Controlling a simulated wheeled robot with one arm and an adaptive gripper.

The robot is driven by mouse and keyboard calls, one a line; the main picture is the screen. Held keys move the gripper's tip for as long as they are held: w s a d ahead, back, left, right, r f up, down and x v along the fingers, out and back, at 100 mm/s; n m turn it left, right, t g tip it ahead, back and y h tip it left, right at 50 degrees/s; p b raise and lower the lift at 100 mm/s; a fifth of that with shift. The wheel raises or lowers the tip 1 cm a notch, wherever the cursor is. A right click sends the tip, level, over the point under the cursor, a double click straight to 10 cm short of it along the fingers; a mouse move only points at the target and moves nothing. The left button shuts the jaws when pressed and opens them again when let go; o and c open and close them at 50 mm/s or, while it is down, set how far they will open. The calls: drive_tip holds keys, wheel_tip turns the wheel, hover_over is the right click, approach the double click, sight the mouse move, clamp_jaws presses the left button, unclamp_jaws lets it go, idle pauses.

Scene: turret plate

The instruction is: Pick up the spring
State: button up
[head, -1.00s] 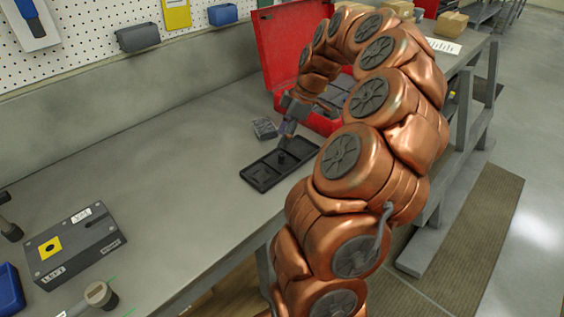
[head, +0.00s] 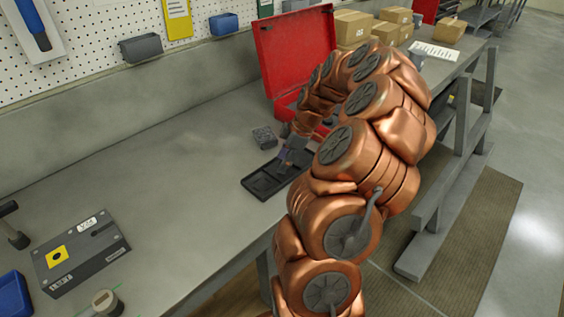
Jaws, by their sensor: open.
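A small black tray (head: 252,184) with compartments lies on the grey bench near its front edge. My gripper (head: 282,168) is open and points down at the tray's right part, low over it or inside it; I cannot tell whether it touches. I cannot make out the spring; anything small between or under the fingers is too small or hidden by the gripper.
A small dark grey block (head: 264,137) lies behind the tray. An open red toolbox (head: 292,50) stands behind my arm, partly hidden. A grey box (head: 80,252) marked with a yellow square sits at the left front. The bench's middle is clear.

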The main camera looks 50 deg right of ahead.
drive_tip(key=shift+w+a+f, duration=0.15)
drive_tip(key=shift+a+f, duration=0.05)
drive_tip(key=shift+f, duration=0.45)
clamp_jaws()
drive_tip(key=shift+r, duration=0.1)
